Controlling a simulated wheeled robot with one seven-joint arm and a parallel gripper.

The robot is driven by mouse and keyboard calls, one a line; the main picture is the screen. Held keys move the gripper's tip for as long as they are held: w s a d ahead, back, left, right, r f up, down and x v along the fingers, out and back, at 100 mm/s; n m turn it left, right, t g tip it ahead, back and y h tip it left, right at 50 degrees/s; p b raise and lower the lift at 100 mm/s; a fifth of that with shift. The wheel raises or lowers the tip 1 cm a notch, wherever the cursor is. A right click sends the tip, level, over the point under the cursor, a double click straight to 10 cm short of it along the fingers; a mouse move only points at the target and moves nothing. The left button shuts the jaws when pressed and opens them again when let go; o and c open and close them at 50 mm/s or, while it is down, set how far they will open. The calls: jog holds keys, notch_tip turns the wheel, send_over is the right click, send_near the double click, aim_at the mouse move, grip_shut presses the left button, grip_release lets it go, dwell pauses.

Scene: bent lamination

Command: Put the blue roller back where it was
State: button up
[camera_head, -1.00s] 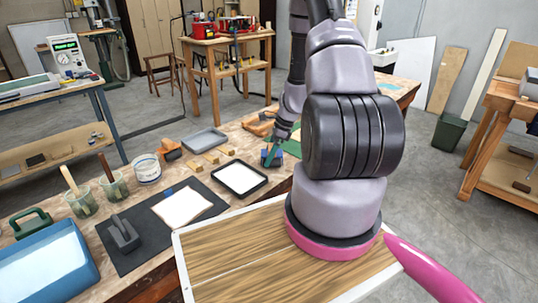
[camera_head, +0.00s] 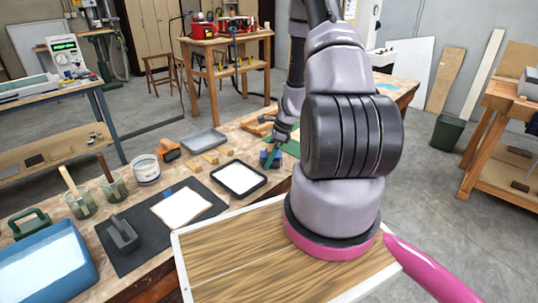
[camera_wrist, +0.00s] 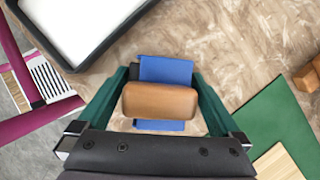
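The blue roller (camera_wrist: 165,70) is below my gripper in the wrist view, with a tan wooden handle (camera_wrist: 160,101) above its blue part. My gripper's green fingers (camera_wrist: 162,76) stand one on each side of it, with no clear gap at either side. In the head view my gripper (camera_head: 270,155) is low over the far part of the workbench, with the blue roller (camera_head: 268,160) between its fingers. Whether the roller touches the bench is too small to tell.
A black-rimmed tray with white content (camera_head: 238,179) lies close by, to the left. A green mat (camera_wrist: 285,120) with a wooden piece lies to the right in the wrist view. A grey tray (camera_head: 205,140) and small wood blocks (camera_head: 210,158) lie behind. A wooden panel (camera_head: 235,250) is in front.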

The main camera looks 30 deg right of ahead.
jog(key=v, duration=1.3)
notch_tip(320, 180, up, 10)
jog(key=n+t, duration=0.1)
jog(key=n, duration=0.3)
send_over(280, 154)
jog(key=a, duration=0.4)
jog(key=s+a+r+n+t, duration=0.1)
jog(key=s+a+r+n, duration=0.15)
jog(key=r, duration=0.35)
jog(key=s+a+r+n, duration=0.1)
jog(key=a+r+n, duration=0.2)
jog(key=r, duration=0.3)
jog(key=s+a+r+n+t+h, duration=0.1)
jog(key=s+a+r+n, duration=0.2)
jog(key=s+r+n, duration=0.2)
jog(key=s+a+r+n+t+h, duration=0.1)
jog(key=s+a+r+n, duration=0.3)
jog(key=s+r, duration=0.4)
jog(key=shift+s+n+t, duration=0.35)
jog(key=shift+s+t, duration=0.45)
jog(key=shift+s, duration=0.1)
